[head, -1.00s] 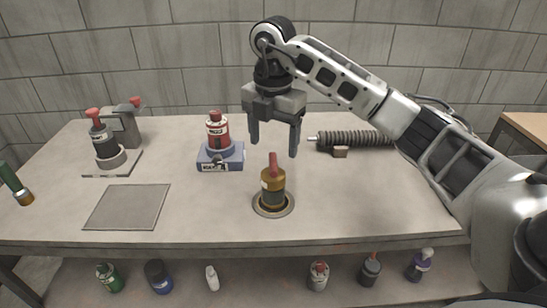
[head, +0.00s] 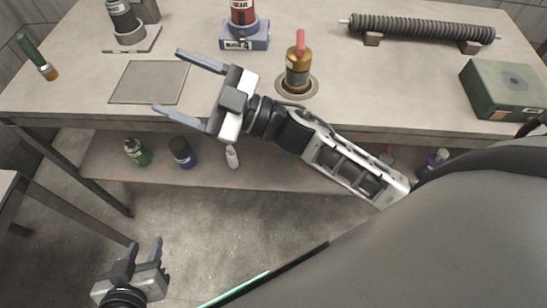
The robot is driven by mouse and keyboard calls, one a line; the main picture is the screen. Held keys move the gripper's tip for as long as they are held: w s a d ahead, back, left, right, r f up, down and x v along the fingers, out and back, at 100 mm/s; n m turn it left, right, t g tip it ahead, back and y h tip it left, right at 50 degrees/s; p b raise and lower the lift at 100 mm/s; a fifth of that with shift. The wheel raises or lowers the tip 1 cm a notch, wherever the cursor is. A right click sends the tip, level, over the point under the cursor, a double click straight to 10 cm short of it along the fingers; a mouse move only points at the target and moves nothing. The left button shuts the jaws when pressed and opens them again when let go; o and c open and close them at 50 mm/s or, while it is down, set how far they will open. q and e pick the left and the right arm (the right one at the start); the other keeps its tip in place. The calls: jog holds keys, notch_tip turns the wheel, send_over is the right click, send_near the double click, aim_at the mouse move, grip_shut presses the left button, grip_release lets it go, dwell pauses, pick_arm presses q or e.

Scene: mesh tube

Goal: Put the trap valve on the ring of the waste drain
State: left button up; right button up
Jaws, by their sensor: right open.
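A brass-coloured valve with a red handle (head: 298,65), likely the trap valve, stands upright within the round ring (head: 313,88) set in the table, likely the waste drain. Whether it is fully seated cannot be told. My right gripper (head: 168,80) is open and empty, left of the valve. Its fingers point left, over the grey square plate (head: 150,82), and it is clear of the valve. My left gripper (head: 144,246) is low at the lower left, in front of the table, with its fingers apart and nothing between them.
A red bottle-like part (head: 242,12) stands on a blue block. A green-handled tool (head: 32,50) lies at the left edge. A ribbed tube (head: 420,27) lies at the back right; a green box (head: 502,88) is at the right. Several bottles stand below.

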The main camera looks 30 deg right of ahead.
jog(key=s+d+f+m+g+h, duration=0.1)
jog(key=s+d+f+m+h, duration=0.2)
jog(key=f, duration=0.4)
jog(key=s+d+f+m+g+h, duration=0.1)
jog(key=s+d+f+m+h, duration=0.2)
jog(key=s+f+m+h, duration=0.2)
jog(key=s+d+f+m+g+h, duration=0.1)
jog(key=s+d+f+m+h, duration=0.2)
jog(key=f, duration=0.7)
jog(key=s+m+h, duration=0.1)
jog(key=m+h, duration=0.1)
jog(key=h, duration=0.1)
jog(key=shift+s+f, duration=0.2)
jog(key=shift+f, duration=0.2)
